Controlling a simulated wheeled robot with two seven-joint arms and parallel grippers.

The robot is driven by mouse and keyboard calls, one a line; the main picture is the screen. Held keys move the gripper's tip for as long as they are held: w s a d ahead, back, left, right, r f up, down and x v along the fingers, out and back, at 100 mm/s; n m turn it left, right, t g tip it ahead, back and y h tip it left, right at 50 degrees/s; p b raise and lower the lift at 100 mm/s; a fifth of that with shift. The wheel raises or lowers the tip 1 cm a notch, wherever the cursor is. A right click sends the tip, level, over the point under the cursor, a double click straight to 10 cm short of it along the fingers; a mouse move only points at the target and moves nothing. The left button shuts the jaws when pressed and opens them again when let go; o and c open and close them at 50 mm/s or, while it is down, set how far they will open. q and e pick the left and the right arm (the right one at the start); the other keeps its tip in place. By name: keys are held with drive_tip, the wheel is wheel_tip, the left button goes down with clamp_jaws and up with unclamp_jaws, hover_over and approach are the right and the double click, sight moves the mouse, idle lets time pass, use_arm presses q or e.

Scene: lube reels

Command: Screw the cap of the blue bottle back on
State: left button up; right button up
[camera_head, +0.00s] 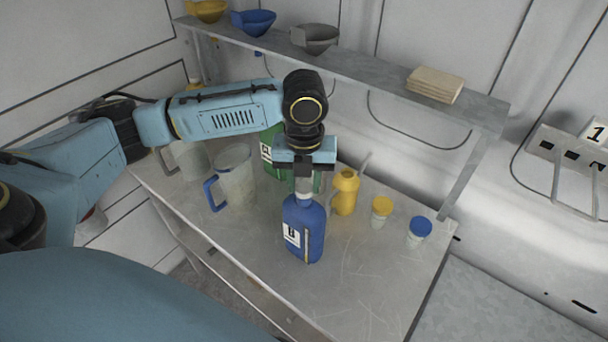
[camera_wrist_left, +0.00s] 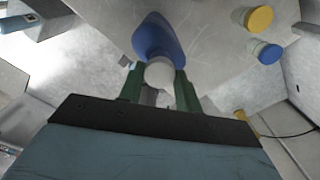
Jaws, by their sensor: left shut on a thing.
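The blue bottle (camera_head: 304,232) stands upright on the metal bench, with a white label on its front. It also shows in the left wrist view (camera_wrist_left: 157,38). My left gripper (camera_head: 306,186) points down over the bottle's neck. In the left wrist view, its green fingers (camera_wrist_left: 159,88) are shut on the white round cap (camera_wrist_left: 159,72), one finger on each side. The cap is in line with the bottle's top. I cannot tell how far it sits on the thread, as the fingers hide part of the neck. My right gripper is not in view.
A green container (camera_head: 268,153) stands behind my gripper, and a clear jug with a blue handle (camera_head: 235,172) stands left. A yellow oil can (camera_head: 345,192), a yellow-lidded jar (camera_head: 381,210) and a blue-lidded jar (camera_head: 419,231) stand right. A shelf (camera_head: 375,72) runs behind. The bench front is clear.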

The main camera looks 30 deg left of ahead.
use_arm(q)
drive_tip(key=shift+f+p, duration=0.1)
drive_tip(key=shift+p, duration=0.25)
idle(0.6)
drive_tip(key=shift+f, duration=0.6)
idle(0.9)
idle(0.3)
drive_tip(key=m, duration=0.3)
drive_tip(key=shift+m, duration=1)
drive_tip(key=shift+m, duration=1.1)
drive_tip(key=m, duration=0.3)
